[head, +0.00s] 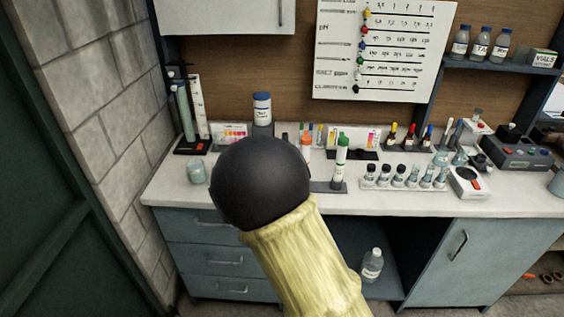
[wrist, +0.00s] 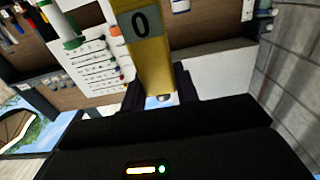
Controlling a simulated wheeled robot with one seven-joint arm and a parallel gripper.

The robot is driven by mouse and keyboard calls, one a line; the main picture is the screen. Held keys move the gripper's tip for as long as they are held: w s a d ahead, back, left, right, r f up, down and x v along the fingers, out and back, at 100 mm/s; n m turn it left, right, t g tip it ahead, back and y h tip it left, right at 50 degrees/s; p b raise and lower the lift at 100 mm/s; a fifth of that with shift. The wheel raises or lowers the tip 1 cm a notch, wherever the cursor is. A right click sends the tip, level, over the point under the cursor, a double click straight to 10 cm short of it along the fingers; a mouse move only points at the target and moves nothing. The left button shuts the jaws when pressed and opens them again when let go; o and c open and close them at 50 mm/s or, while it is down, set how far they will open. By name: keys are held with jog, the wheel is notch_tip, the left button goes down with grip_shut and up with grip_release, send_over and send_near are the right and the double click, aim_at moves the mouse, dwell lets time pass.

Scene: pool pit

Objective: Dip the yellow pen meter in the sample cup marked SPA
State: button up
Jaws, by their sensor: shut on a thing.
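The yellow pen meter (wrist: 150,62) is in the wrist view, with a dark "0" display on its upper part and a small metallic end low down. My gripper (wrist: 160,88) has its dark fingers on either side of the meter and is shut on it. In the head view my arm hides the gripper and the meter. A row of small capped sample cups (head: 405,178) stands on the counter right of my arm; their labels are too small to read. A lone clear jar (head: 197,171) stands at the left. I cannot tell which cup is marked SPA.
The counter (head: 175,190) is crowded along the back. A green-capped bottle (head: 340,165) stands just left of the sample row. A white device (head: 468,182) is just right of it. A chart (head: 385,45) hangs on the wall. A narrow front strip of counter is clear.

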jog(key=shift+d+f, duration=0.45)
jog(key=shift+f, duration=0.35)
jog(key=s+d+f, duration=0.4)
jog(key=d+f, duration=0.4)
jog(key=f, duration=0.5)
jog(key=s+d+f, duration=0.4)
jog(key=d+f, duration=0.4)
jog(key=f, duration=0.6)
jog(key=shift+d+y, duration=0.4)
jog(key=shift+f, duration=0.1)
